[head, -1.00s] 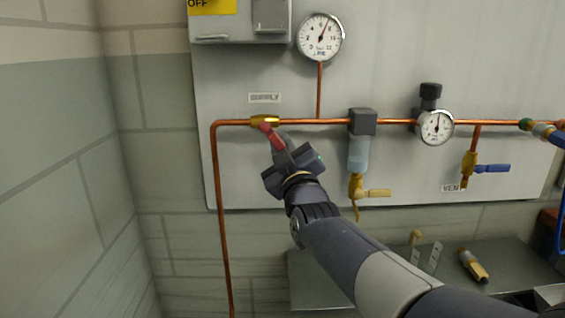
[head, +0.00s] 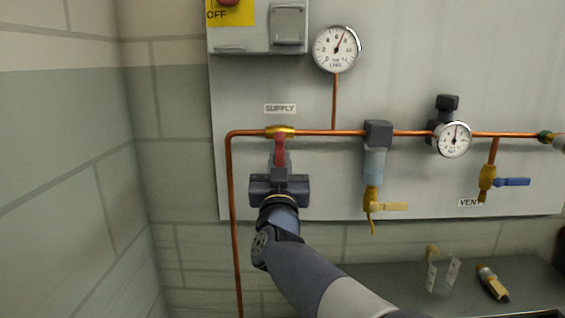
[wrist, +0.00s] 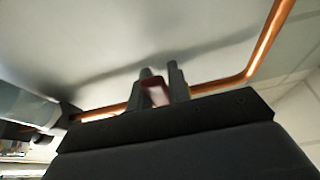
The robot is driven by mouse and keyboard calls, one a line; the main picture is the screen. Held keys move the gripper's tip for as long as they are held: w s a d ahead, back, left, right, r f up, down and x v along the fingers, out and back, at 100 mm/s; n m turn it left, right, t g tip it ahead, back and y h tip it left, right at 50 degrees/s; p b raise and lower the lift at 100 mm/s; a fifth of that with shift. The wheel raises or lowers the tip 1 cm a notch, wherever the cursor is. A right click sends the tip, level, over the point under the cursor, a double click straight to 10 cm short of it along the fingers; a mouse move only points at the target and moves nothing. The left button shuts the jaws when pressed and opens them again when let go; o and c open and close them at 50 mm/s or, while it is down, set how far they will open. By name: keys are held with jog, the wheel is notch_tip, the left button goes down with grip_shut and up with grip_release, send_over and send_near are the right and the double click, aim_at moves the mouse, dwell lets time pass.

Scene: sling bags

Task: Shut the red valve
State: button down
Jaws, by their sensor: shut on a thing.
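The red valve handle (head: 280,150) hangs from a brass valve body (head: 281,130) on the copper pipe, under the SUPPLY label (head: 280,108). In the head view the handle points nearly straight down, across the horizontal pipe. My gripper (head: 280,173) is at the lower end of the handle and shut on it. The wrist view shows the red handle (wrist: 157,93) between the two dark fingers of my gripper (wrist: 160,78). The jaws hide the handle's lower end.
A filter (head: 375,160) with a yellow-handled drain hangs to the right. Farther right are a regulator gauge (head: 453,139) and a blue vent handle (head: 512,182). A pressure gauge (head: 337,49) stands above. A grey bench (head: 390,282) with loose fittings lies below.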

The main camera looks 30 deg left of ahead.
dwell(0.4)
jog(key=c, duration=1.3)
grip_release()
jog(key=shift+s, duration=0.1)
jog(key=v, duration=1)
jog(key=shift+s+d+f, duration=0.1)
jog(key=shift+s+f, duration=0.15)
jog(key=shift+s, duration=0.05)
jog(key=x, duration=1.1)
jog(key=shift+d, duration=0.1)
